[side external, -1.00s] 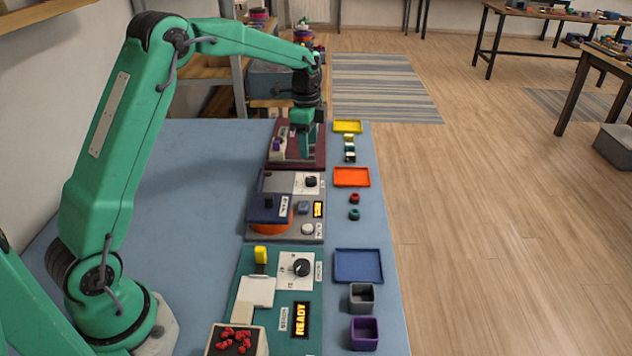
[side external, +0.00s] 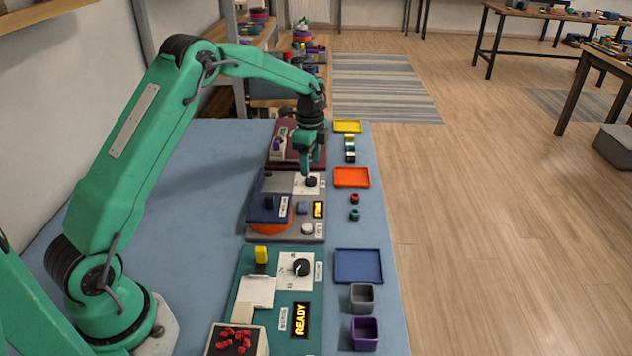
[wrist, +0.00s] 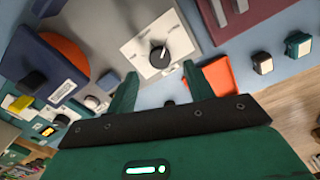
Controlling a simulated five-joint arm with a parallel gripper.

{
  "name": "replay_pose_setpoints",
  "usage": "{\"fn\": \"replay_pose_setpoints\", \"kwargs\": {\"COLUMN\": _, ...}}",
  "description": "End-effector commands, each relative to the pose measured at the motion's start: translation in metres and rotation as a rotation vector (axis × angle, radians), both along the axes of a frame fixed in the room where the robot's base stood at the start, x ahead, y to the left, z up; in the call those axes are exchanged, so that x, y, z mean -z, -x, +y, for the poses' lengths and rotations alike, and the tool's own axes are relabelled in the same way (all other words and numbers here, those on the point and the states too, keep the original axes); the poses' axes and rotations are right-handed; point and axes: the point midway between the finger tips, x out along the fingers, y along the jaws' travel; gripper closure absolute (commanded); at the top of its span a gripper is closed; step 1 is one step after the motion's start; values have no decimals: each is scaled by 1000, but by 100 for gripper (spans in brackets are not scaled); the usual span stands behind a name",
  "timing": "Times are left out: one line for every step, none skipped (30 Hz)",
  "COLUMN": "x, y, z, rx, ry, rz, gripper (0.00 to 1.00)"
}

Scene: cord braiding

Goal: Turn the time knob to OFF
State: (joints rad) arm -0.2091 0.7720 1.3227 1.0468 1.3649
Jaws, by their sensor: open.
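A black knob (side external: 312,181) with a pale pointer line sits on a white plate on the grey middle machine (side external: 256,238). The knob also shows in the wrist view (wrist: 160,56), its line pointing toward the upper right of that picture. The lettering around it is too small to read. My gripper (side external: 308,173) is over this knob, pointing down. In the wrist view my gripper (wrist: 168,76) is open, with the knob ahead of and between its fingers; I see no contact. A second black knob (side external: 301,267) is on the green machine nearer the camera.
The middle machine has a blue block (side external: 268,208) over an orange disc (side external: 272,226) and a lit yellow display (side external: 318,209). The green machine shows READY (side external: 301,320). A maroon machine (side external: 308,159) stands behind. Trays, including an orange one (side external: 352,177), and small parts line the right edge.

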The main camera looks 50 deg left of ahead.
Motion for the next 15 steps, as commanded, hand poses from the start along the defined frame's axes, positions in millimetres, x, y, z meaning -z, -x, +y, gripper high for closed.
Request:
{"fn": "replay_pose_setpoints", "kwargs": {"x": 8, "y": 0, "z": 0, "rx": 0, "ry": 0, "rz": 3, "gripper": 48}}
{"fn": "replay_pose_setpoints", "kwargs": {"x": 12, "y": 0, "z": 0, "rx": 0, "ry": 0, "rz": 3, "gripper": 48}}
{"fn": "replay_pose_setpoints", "kwargs": {"x": 17, "y": 1, "z": 0, "rx": 0, "ry": 1, "rz": 4, "gripper": 48}}
{"fn": "replay_pose_setpoints", "kwargs": {"x": 20, "y": 1, "z": 0, "rx": 0, "ry": 0, "rz": 3, "gripper": 48}}
{"fn": "replay_pose_setpoints", "kwargs": {"x": 24, "y": 1, "z": 0, "rx": 0, "ry": 0, "rz": 3, "gripper": 48}}
{"fn": "replay_pose_setpoints", "kwargs": {"x": 28, "y": 1, "z": 0, "rx": 0, "ry": 0, "rz": 3, "gripper": 48}}
{"fn": "replay_pose_setpoints", "kwargs": {"x": 31, "y": 1, "z": 0, "rx": 0, "ry": 0, "rz": 3, "gripper": 48}}
{"fn": "replay_pose_setpoints", "kwargs": {"x": 34, "y": 1, "z": 0, "rx": 0, "ry": 0, "rz": 3, "gripper": 48}}
{"fn": "replay_pose_setpoints", "kwargs": {"x": 37, "y": 1, "z": 0, "rx": 0, "ry": 1, "rz": 2, "gripper": 48}}
{"fn": "replay_pose_setpoints", "kwargs": {"x": 39, "y": 0, "z": 0, "rx": 0, "ry": 0, "rz": 1, "gripper": 48}}
{"fn": "replay_pose_setpoints", "kwargs": {"x": 41, "y": 0, "z": 0, "rx": 0, "ry": 0, "rz": 1, "gripper": 48}}
{"fn": "replay_pose_setpoints", "kwargs": {"x": 43, "y": 0, "z": 0, "rx": 0, "ry": 0, "rz": 1, "gripper": 48}}
{"fn": "replay_pose_setpoints", "kwargs": {"x": 44, "y": 0, "z": 0, "rx": 0, "ry": 0, "rz": 1, "gripper": 48}}
{"fn": "replay_pose_setpoints", "kwargs": {"x": 45, "y": 0, "z": 0, "rx": 0, "ry": 0, "rz": 1, "gripper": 48}}
{"fn": "replay_pose_setpoints", "kwargs": {"x": 46, "y": 0, "z": 0, "rx": 0, "ry": 0, "rz": 1, "gripper": 48}}
